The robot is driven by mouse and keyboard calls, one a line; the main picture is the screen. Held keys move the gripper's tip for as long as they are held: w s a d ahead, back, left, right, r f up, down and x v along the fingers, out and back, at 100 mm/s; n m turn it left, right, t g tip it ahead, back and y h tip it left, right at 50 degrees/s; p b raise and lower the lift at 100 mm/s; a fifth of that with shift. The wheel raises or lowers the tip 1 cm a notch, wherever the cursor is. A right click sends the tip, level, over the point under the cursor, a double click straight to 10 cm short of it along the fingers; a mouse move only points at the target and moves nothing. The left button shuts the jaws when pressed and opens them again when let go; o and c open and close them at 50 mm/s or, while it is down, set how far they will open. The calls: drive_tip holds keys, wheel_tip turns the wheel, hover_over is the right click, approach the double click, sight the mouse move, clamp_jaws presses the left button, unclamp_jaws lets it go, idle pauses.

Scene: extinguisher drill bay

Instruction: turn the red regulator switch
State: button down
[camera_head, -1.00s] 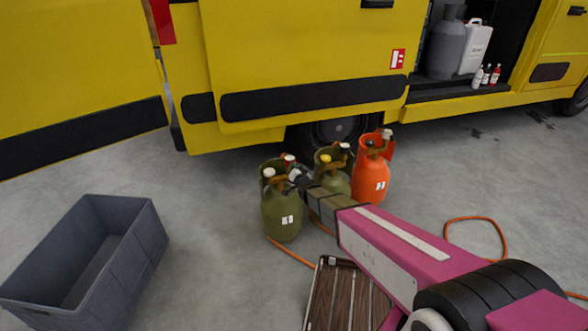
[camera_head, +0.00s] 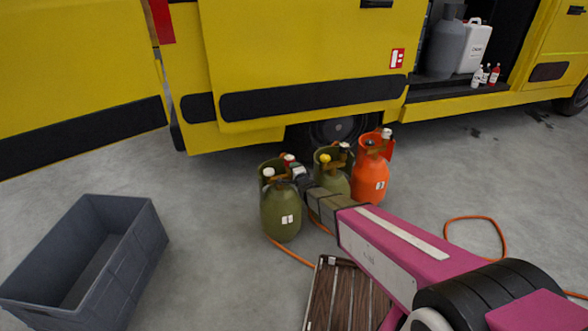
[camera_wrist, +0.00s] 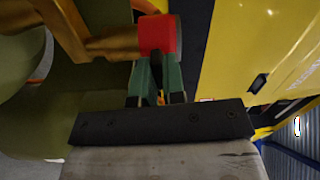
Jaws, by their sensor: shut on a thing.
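The red regulator switch (camera_wrist: 158,34) is a short red cylinder on the end of a brass-coloured fitting (camera_wrist: 108,45). In the head view my gripper (camera_head: 297,171) is at the bottle's upper right. The fingertips' far ends are hidden by the switch.
A second green bottle (camera_head: 331,180) and an orange bottle (camera_head: 370,184) stand close to the right. A yellow truck (camera_head: 310,60) stands behind. A grey crate (camera_head: 125,255) is at left. A wooden slatted top (camera_head: 340,295) and an orange hose (camera_head: 475,219) are nearer.

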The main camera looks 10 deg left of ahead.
drive_tip(key=shift+m, duration=0.6)
drive_tip(key=c, duration=1.2)
unclamp_jaws()
drive_tip(key=v, duration=1)
drive_tip(key=shift+s+d, duration=0.2)
drive_tip(key=shift+s, duration=0.15)
